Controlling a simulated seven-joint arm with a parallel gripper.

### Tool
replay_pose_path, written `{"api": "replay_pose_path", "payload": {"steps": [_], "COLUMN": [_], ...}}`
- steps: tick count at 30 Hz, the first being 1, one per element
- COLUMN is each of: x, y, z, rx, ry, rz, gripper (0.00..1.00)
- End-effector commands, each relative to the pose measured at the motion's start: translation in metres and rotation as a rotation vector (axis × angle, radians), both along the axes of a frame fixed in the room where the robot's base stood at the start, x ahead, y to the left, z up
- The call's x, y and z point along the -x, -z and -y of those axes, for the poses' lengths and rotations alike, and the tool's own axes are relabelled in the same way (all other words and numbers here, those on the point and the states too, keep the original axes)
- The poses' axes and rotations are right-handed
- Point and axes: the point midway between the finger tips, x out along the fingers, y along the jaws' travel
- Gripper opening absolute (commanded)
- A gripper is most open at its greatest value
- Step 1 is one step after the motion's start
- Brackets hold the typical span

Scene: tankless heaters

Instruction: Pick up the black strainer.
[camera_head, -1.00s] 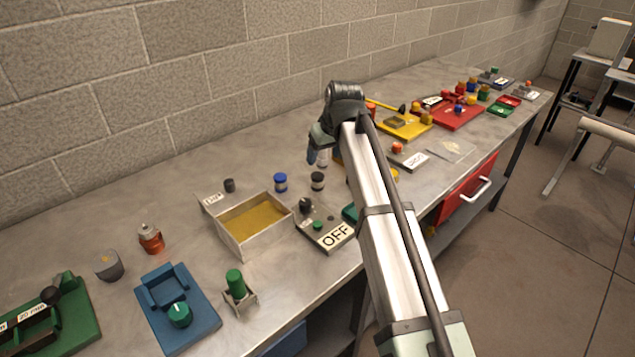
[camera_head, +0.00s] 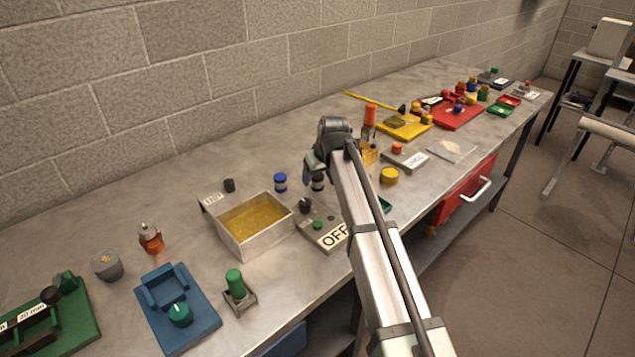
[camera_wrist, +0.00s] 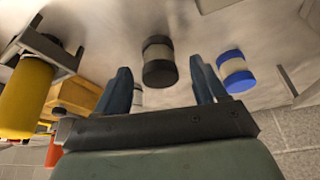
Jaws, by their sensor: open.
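The black strainer (camera_head: 318,184), a short upright cylinder with black ends and a pale middle band, stands on the grey bench. In the head view it is partly hidden by my gripper (camera_head: 310,174). In the wrist view the strainer (camera_wrist: 158,60) lies in line with the gap between the two blue fingers of my gripper (camera_wrist: 161,80). My gripper is open and empty. The strainer seems to be just beyond the fingertips; I cannot tell if either finger touches it.
A similar blue-ended cylinder (camera_head: 280,182) stands close to the left. The open metal box (camera_head: 233,246) and the OFF panel (camera_head: 322,234) are in front. The bench behind is clear.

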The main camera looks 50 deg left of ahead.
Motion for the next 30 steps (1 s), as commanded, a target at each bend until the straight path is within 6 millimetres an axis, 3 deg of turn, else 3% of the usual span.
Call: {"api": "replay_pose_path", "payload": {"steps": [4, 11, 30], "x": [-0.0017, -0.0017, -0.0017], "y": [0.0150, 0.0164, 0.0165], "z": [-0.0063, -0.0067, -0.0065], "rx": [0.001, 0.000, 0.000], "ry": [0.000, 0.000, 0.000], "rz": [0.000, 0.000, 0.000], "gripper": [0.71, 0.71, 0.11]}}
